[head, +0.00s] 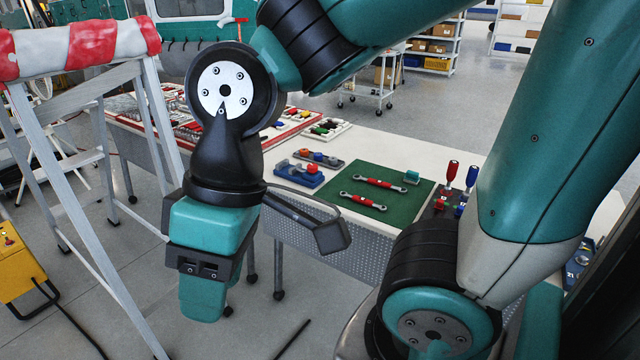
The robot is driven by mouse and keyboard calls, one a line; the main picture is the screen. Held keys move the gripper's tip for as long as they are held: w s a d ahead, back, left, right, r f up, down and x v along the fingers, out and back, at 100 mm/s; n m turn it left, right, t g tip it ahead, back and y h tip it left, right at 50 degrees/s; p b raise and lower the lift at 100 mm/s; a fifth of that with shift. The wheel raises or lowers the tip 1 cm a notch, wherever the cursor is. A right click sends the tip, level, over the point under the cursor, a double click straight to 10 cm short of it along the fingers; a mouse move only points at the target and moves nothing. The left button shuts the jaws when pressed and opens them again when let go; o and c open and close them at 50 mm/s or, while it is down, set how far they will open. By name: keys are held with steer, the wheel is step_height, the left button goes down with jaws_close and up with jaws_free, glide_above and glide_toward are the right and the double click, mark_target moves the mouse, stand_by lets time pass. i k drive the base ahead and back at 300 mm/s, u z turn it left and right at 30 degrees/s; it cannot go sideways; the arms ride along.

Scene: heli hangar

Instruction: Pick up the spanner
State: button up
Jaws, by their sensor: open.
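Two spanners with red middles and silver ends lie side by side on a green mat (395,215) on the long table. The farther spanner (380,182) and the nearer spanner (362,200) both lie flat and apart from each other. My gripper (325,234) hangs in front of the table, left of the mat. A black finger-like part of it reaches right; the other finger cannot be made out. Its jaws are open, nothing shows held, and it is apart from both spanners.
A teal piece (412,177) sits on the mat. A stepladder (90,190) with a red-white wrapped top stands left. A yellow box (18,262) is on the floor.

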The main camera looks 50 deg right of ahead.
mark_target(365, 201)
steer(key=i, duration=1.1)
steer(key=z, duration=1.2)
